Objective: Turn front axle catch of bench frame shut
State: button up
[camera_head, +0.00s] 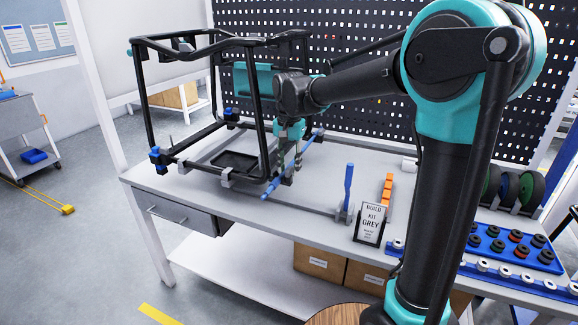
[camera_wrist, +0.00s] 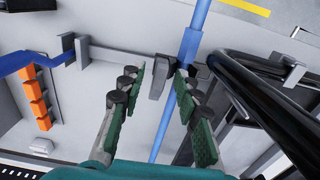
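The black bench frame (camera_head: 259,100) stands on the workbench. A blue axle rod (camera_head: 268,192) lies along its near right side, and it also crosses the wrist view (camera_wrist: 190,42) beside the frame's black tubes (camera_wrist: 262,95). A grey lever-like piece (camera_wrist: 160,77), apparently the front axle catch, sits at the rod's blue collar. My gripper (camera_head: 297,163) is over this side of the frame. In the wrist view its green fingers (camera_wrist: 159,80) are apart, with the grey piece showing between their tips; contact cannot be told. In the head view the catch is hard to make out.
A blue upright handle (camera_head: 348,182) and a kit sign (camera_head: 371,222) stand right of the frame. Orange blocks (camera_head: 387,188) lie behind the sign. A black tray (camera_head: 235,161) lies inside the frame. The bench front left (camera_head: 148,181) is clear.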

grip_shut()
jog(key=n, duration=0.3)
jog(key=shift+n, duration=0.4)
jog(key=n, duration=0.3)
jog(key=shift+n, duration=0.3)
jog(key=n, duration=0.5)
jog(key=shift+n, duration=2.8)
